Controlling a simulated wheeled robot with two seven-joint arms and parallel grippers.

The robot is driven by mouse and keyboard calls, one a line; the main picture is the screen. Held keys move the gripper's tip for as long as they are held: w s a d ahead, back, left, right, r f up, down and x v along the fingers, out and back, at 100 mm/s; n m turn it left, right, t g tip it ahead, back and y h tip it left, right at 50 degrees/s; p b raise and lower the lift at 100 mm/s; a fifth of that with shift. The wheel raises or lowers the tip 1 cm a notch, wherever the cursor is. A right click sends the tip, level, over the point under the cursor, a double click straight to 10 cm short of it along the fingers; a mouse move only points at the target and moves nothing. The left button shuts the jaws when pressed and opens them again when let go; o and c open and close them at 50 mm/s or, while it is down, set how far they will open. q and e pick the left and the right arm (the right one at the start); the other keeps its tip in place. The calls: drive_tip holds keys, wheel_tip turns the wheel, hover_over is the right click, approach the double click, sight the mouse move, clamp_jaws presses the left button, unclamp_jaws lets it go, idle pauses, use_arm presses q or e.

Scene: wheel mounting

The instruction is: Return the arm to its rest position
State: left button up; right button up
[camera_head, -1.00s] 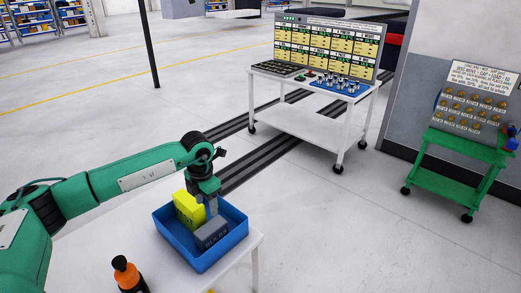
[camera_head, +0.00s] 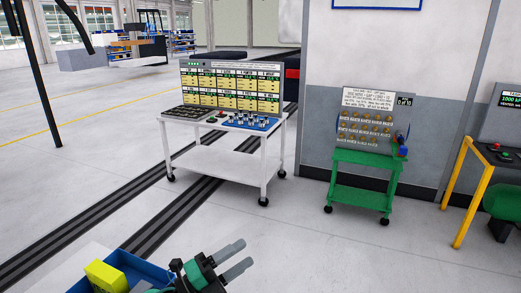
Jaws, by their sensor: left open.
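My left gripper (camera_head: 239,256) shows at the bottom of the head view, just right of the blue bin (camera_head: 147,267). Its two grey fingers are spread apart and point to the upper right, with nothing between them. Its green and black wrist shows beside the bin, and the rest of the arm is out of view. A yellow box (camera_head: 106,277) stands in the bin. The lower part of the bin is cut off by the picture edge. My right gripper is not in view.
A white cart (camera_head: 223,169) with a panel of yellow labels stands beyond open floor. A green stand (camera_head: 360,196) with a sign board is to its right. A yellow-railed station (camera_head: 462,190) is at the right edge. Dark floor tracks (camera_head: 150,233) run between.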

use_arm(q)
drive_tip(key=s+a+f+n+t+y, duration=0.2)
drive_tip(key=a+f+n+y, duration=0.45)
drive_tip(key=n+y, duration=0.4)
drive_tip(key=s+a+f+n+t+y, duration=0.15)
drive_tip(key=a+f+n+y, duration=0.5)
drive_tip(key=n, duration=0.65)
drive_tip(key=s+a+f+n+g, duration=0.2)
drive_tip(key=s+f+g, duration=0.4)
drive_tip(key=s, duration=0.5)
drive_tip(key=s+a+f+n+g, duration=0.3)
drive_tip(key=s+f+g, duration=0.25)
drive_tip(key=s, duration=0.65)
wheel_tip(320, 180, down, 29)
drive_tip(key=s+a+f+g, duration=0.2)
drive_tip(key=s+a+f, duration=0.1)
drive_tip(key=s+f, duration=1.6)
wheel_tip(320, 180, down, 3)
drive_tip(key=shift+f+m+y, duration=0.1)
drive_tip(key=shift+m+y, duration=0.25)
drive_tip(key=shift+y, duration=0.05)
